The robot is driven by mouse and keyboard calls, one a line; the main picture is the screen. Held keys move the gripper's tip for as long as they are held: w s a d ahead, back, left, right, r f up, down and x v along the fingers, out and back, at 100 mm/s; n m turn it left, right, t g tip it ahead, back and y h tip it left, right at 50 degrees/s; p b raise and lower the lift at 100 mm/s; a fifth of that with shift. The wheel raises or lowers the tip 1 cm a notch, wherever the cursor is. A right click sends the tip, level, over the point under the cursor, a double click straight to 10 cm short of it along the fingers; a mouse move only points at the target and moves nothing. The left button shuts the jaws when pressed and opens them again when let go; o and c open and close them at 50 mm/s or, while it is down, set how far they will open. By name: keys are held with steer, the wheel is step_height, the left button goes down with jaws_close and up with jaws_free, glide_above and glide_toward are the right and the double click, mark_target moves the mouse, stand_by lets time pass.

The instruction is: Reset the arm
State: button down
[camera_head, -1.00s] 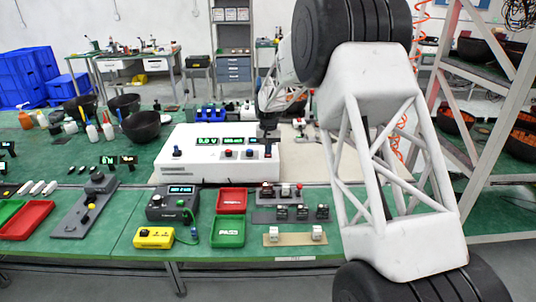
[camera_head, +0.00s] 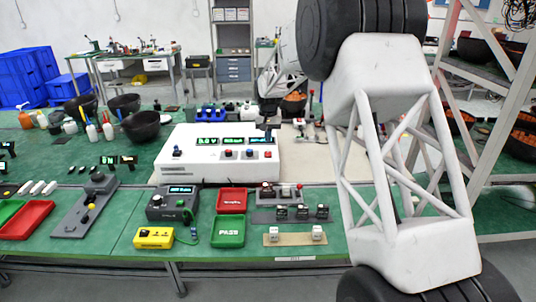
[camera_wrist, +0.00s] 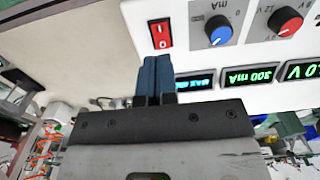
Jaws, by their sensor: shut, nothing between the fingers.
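My gripper (camera_wrist: 157,65) shows in the wrist view with its two dark blue fingers pressed together and nothing between them. In the head view my gripper is a small dark shape (camera_head: 268,107) above and behind the right end of the white console (camera_head: 210,169). The wrist view shows the console's face upside down, with a red rocker switch (camera_wrist: 160,34), a blue knob (camera_wrist: 218,30), a red knob (camera_wrist: 285,21) and lit green displays (camera_wrist: 250,77). The fingertips appear close to the switch in that picture; their actual gap from the panel cannot be told.
In front of the console lie a black meter box (camera_head: 172,202), a yellow device (camera_head: 154,237), a red tray (camera_head: 232,200) and a green PASS tray (camera_head: 228,231). A shelf frame (camera_head: 500,110) stands at the right. Black bowls (camera_head: 140,126) stand at the back left.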

steer(key=shift+r, duration=0.25)
steer(key=s+d+r, duration=0.3)
steer(key=s+r, duration=0.2)
steer(key=s, duration=0.5)
steer(key=s+d+r+t, duration=0.1)
steer(key=s+d+r, duration=0.35)
steer(key=s, duration=0.45)
steer(key=s+d+r, duration=0.3)
steer(key=s+r, duration=0.2)
steer(key=s, duration=0.5)
steer(key=s+d+f, duration=0.2)
steer(key=s, duration=1.4)
steer(key=s+d+f+t, duration=0.1)
steer(key=s+d+f, duration=0.1)
steer(key=s, duration=1.5)
steer(key=shift+s+d+f+t, duration=0.2)
steer(key=shift+d+f+t, duration=0.15)
steer(key=shift+d, duration=0.35)
